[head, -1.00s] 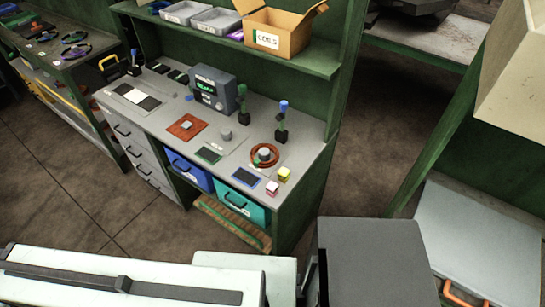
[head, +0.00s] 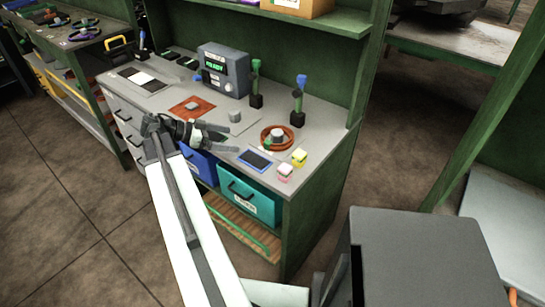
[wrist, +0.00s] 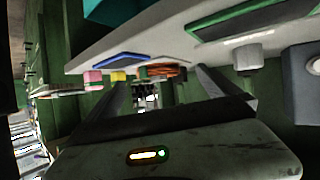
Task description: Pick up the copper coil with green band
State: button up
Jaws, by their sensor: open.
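The copper coil (head: 281,149) is an orange-brown ring lying on the grey workbench (head: 222,163). In the wrist view the coil (wrist: 166,70) appears edge-on beyond the gap between my two fingers. The green band is hard to make out there.
Pink (head: 285,172) and yellow (head: 299,157) blocks stand close to the coil at the right. A blue-edged pad (head: 256,159) lies in front of it. Green-handled (head: 256,85) and blue-topped (head: 299,98) upright tools stand behind. A grey instrument box (head: 223,70) is at the back.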

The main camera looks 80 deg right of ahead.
aim_at(257, 144)
jog(key=s+m, duration=0.1)
jog(key=s+d+g, duration=0.1)
jog(key=s, duration=0.1)
jog(key=shift+s+d+r+m, duration=0.15)
jog(key=shift+s+m, duration=0.1)
jog(key=shift+m, duration=0.15)
jog(key=b+x, duration=0.3)
jog(key=x, duration=0.4)
jog(key=shift+s+d+f, duration=0.1)
jog(key=shift+s+f, duration=0.05)
jog(key=shift+f, duration=0.1)
grip_shut()
jog(key=shift+r, duration=0.1)
dwell(0.6)
